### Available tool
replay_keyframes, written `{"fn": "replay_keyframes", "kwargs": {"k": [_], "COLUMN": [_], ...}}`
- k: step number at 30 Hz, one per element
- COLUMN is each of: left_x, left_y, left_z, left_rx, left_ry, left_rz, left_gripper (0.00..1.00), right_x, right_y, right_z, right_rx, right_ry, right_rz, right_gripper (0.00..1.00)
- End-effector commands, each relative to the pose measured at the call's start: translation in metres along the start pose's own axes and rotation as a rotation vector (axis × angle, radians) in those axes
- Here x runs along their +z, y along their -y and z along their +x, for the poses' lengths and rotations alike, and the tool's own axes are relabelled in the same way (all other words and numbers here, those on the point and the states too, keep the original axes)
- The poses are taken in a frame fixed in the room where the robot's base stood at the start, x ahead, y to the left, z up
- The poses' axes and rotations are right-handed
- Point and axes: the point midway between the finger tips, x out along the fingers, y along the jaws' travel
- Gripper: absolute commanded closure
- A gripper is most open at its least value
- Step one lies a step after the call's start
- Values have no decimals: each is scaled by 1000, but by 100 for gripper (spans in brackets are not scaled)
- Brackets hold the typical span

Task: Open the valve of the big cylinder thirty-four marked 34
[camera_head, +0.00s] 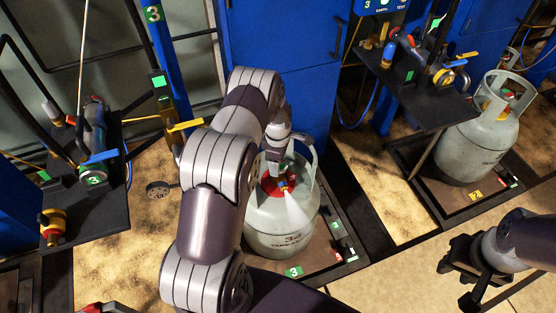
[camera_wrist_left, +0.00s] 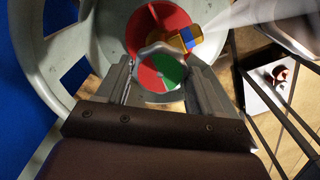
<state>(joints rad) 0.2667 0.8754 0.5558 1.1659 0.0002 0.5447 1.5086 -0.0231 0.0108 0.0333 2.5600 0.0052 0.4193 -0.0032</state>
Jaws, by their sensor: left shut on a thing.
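A big grey cylinder (camera_head: 283,228) stands upright on a platform in the middle of the head view; its printed marking is too small to read surely. Its collar partly surrounds a valve knob (camera_wrist_left: 163,70), which has a pale rim and a red and green top. My left gripper (camera_wrist_left: 158,78) is shut on the knob, one finger on each side. A brass fitting with a blue band (camera_wrist_left: 188,40) is beside the knob, and a pale streak like a jet spreads from it. My right gripper (camera_head: 457,285) is open and empty at the lower right, away from the cylinder.
Another grey cylinder (camera_head: 477,142) stands on a platform at the right, beside a black shelf (camera_head: 425,98) with fittings. A black bench (camera_head: 95,205) with valves and a blue lever is at the left. Blue cabinets (camera_head: 280,45) stand behind. Tiled floor (camera_head: 385,290) is free in front.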

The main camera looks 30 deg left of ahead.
Motion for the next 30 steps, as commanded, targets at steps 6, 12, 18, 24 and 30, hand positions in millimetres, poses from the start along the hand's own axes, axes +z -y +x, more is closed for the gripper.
{"fn": "replay_keyframes", "kwargs": {"k": [6, 12, 18, 24, 30], "left_x": [-1, 0, 0, 0, 0], "left_y": [-1, -1, 0, -1, -1], "left_z": [-1, -1, 0, -20, -75], "left_rx": [3, 3, 1, 4, 5], "left_ry": [-1, -1, 0, 0, -1], "left_rz": [0, 0, 1, 1, 0], "left_gripper": [64, 8, 8, 8, 8], "right_x": [0, 0, 0, -1, -2], "right_y": [0, 0, 0, 0, 0], "right_z": [0, 0, 0, -5, -14], "right_rx": [0, 0, 0, 0, 0], "right_ry": [0, 0, 0, 0, 0], "right_rz": [0, 0, 0, 0, 0], "right_gripper": [62, 62, 62, 62, 62]}}
